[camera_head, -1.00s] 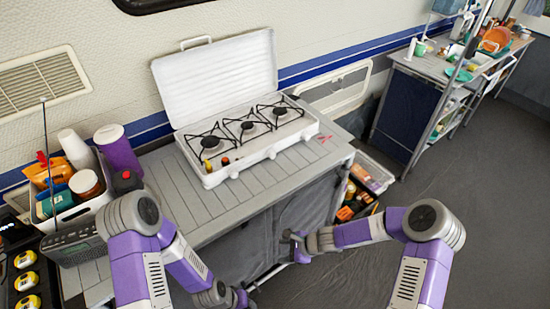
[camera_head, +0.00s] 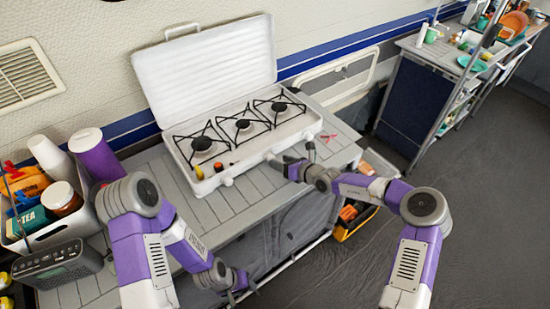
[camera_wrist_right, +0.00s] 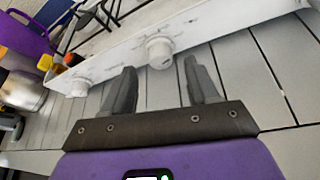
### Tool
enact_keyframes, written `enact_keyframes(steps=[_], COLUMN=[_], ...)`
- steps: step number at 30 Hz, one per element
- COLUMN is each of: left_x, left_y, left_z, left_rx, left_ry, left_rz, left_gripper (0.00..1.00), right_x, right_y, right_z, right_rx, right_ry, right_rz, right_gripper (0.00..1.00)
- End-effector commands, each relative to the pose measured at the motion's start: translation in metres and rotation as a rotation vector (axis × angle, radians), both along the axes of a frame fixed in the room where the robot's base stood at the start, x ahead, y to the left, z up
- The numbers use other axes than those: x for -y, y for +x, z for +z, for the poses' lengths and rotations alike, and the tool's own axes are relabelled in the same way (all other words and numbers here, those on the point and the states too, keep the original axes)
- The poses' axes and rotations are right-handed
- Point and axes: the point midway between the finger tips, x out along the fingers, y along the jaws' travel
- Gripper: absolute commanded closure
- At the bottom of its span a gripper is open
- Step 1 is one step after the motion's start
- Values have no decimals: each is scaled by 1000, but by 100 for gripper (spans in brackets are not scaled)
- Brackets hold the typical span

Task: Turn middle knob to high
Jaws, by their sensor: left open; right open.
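A white camp stove (camera_head: 255,158) with its lid open stands on the slatted table. Its front carries white knobs: the left knob (camera_head: 228,181) and the middle knob (camera_head: 269,157). In the right wrist view the middle knob (camera_wrist_right: 159,53) sits just beyond the open fingers, roughly between them and apart from them. The left knob (camera_wrist_right: 80,88) is further left there. My right gripper (camera_head: 296,158) is open and empty at the stove's front right. It also shows in the right wrist view (camera_wrist_right: 155,88). My left gripper (camera_head: 240,285) is low in front of the table, away from the stove.
Small orange and dark items (camera_head: 219,167) lie at the stove's front left corner. The slatted table (camera_head: 222,208) has bare room in front of the stove.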

Motion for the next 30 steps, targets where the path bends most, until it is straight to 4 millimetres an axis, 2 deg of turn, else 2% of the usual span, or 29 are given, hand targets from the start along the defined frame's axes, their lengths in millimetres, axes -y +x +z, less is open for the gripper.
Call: enact_keyframes(steps=[3,9,19,30], left_x=[0,0,0,0], left_y=[0,0,1,0], left_z=[-5,-9,-9,-9], left_rx=[1,1,1,1], left_ry=[0,0,0,0], left_rz=[0,0,0,0], left_gripper=[57,57,57,57], right_x=[-13,-25,-26,-26], right_y=[12,24,26,26], right_z=[-9,-14,-15,-15], right_rx=[-2,-1,-2,-1], right_ry=[1,0,-2,-3], right_rz=[0,1,1,2], right_gripper=[41,41,41,97])
